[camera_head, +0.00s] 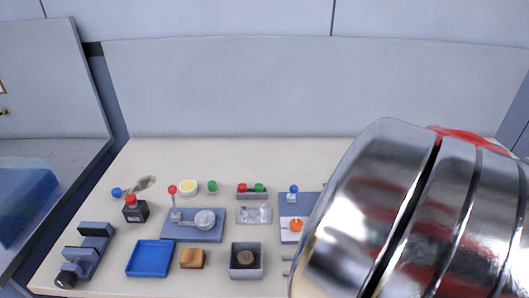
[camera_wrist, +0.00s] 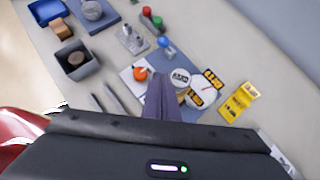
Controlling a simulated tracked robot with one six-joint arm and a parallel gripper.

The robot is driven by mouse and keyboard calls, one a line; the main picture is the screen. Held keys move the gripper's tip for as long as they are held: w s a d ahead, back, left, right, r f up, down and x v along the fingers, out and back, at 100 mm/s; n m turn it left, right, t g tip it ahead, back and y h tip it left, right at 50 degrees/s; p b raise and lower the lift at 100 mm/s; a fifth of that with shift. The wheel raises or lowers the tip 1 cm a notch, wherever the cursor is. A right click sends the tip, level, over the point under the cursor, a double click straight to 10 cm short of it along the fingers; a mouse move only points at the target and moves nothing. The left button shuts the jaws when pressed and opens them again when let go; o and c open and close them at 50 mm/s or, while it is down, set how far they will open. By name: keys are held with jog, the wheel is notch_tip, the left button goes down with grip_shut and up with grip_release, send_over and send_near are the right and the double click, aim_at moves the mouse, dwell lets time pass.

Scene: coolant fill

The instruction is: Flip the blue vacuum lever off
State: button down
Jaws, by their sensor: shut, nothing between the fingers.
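A lever with a blue ball knob (camera_head: 293,188) stands near the back edge of a blue-grey panel in the head view, left of my arm. In the wrist view the same blue knob (camera_wrist: 164,42) is beyond my fingertips, apart from them. The panel (camera_wrist: 190,112) also carries a white plate with an orange knob (camera_wrist: 140,73), a round labelled cap (camera_wrist: 180,77) and a white dial (camera_wrist: 202,92). My gripper (camera_wrist: 161,80) is shut and empty over the panel, close to the orange knob and the cap. The head view does not show the fingers; my arm covers the panel's right part.
A small block with red and green knobs (camera_head: 252,190) and a clear fitting (camera_head: 254,214) stand left of the panel. A grey open box (camera_head: 234,272), a blue tray (camera_head: 150,258) and a red-knobbed lever (camera_head: 172,190) are further left.

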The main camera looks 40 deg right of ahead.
aim_at(293, 192)
jog(key=w+a+f, duration=0.1)
jog(key=w+f, duration=0.3)
jog(key=w, duration=0.4)
jog(key=shift+w+a+f, duration=0.3)
jog(key=shift+w+f, duration=0.1)
jog(key=shift+d, duration=0.2)
